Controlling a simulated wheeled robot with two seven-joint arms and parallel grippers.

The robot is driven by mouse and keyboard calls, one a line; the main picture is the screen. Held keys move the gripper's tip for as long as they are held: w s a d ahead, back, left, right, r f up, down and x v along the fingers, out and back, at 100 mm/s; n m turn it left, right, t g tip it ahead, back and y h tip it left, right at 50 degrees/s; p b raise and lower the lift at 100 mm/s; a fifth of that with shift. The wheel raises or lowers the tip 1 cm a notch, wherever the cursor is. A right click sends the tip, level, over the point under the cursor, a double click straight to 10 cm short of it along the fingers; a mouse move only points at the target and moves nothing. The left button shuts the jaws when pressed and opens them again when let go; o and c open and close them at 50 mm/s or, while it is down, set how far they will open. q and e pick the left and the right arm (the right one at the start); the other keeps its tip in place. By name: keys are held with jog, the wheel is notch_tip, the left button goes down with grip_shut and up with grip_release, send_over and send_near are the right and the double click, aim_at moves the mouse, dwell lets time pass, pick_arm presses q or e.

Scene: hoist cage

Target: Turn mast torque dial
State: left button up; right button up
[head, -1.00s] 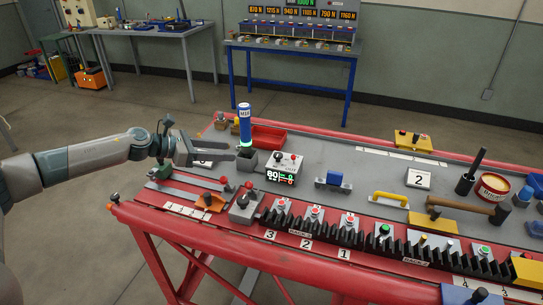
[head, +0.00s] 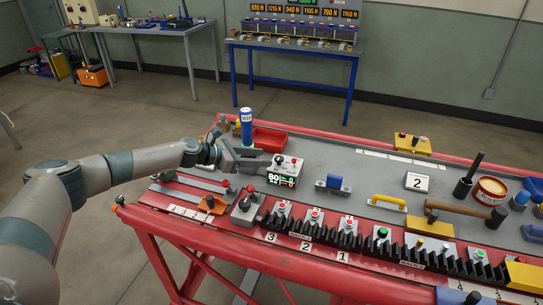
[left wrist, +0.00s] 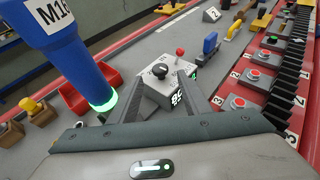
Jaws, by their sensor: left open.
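The torque dial is a black knob (head: 279,160) on top of a grey box (head: 287,171) with a lit display reading 80. In the left wrist view the knob (left wrist: 160,71) lies ahead, between the lines of the fingers. A red-tipped lever (left wrist: 180,52) stands beside it. My left gripper (head: 259,158) is open and empty at the left side of the box, its fingertips pointing at it. In the left wrist view its two fingers (left wrist: 161,80) flank the dial box. I cannot tell whether they touch it. My right gripper is in neither view.
A blue cylinder marked M16 (head: 246,128) with a green glowing ring stands close beside my left gripper. A red tray (head: 270,140) lies behind. A lever box (head: 247,205) stands in front. A blue-handled block (head: 334,181) is to the right, with bare grey tabletop around it.

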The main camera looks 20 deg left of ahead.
aim_at(277, 159)
pick_arm(q)
jog(key=shift+p+x, duration=0.4)
jog(key=shift+x, duration=2.2)
jog(key=shift+c, duration=0.4)
jog(key=c, duration=0.9)
